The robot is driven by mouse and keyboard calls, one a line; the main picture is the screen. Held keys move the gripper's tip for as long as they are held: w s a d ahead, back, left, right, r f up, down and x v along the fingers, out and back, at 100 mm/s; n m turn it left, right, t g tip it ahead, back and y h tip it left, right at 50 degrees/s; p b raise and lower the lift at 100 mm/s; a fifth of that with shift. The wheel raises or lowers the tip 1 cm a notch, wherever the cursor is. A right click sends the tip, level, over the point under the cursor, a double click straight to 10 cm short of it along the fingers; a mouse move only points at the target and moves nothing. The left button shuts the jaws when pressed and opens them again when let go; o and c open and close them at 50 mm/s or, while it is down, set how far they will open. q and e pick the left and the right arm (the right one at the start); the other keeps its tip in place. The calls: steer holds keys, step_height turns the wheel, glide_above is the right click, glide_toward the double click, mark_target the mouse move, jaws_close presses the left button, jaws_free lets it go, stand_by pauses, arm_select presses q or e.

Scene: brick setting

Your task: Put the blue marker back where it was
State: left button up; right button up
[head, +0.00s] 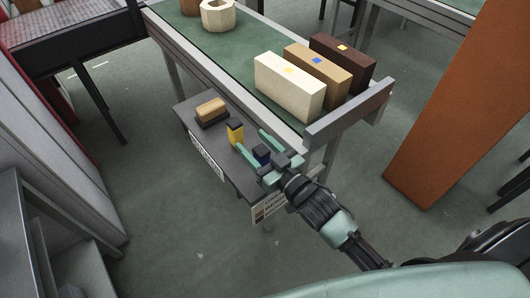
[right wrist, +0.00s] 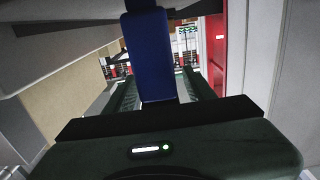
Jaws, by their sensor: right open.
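The blue marker (head: 262,157), a blocky piece with a dark top, stands at the right part of the dark grey side shelf (head: 222,168). My right gripper (head: 252,141) is open, with its two green fingers on either side of the marker. In the right wrist view the blue marker (right wrist: 150,60) is between the fingers, with gaps visible at both sides. Its lower end is hidden in the head view by my gripper. A yellow marker (head: 236,135) with a black top stands on the shelf, close to one fingertip. My left gripper is not in view.
A wooden-topped brush (head: 211,109) lies at the shelf's far end. Behind the shelf is a green-topped bench (head: 240,62) with cream (head: 285,88), tan (head: 318,78) and dark brown (head: 345,62) bricks. A grey end bar (head: 350,112) and an orange pillar (head: 450,110) are at the right.

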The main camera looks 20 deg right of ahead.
steer(key=b+v, duration=0.1)
steer(key=v, duration=1.1)
steer(key=shift+w, duration=0.1)
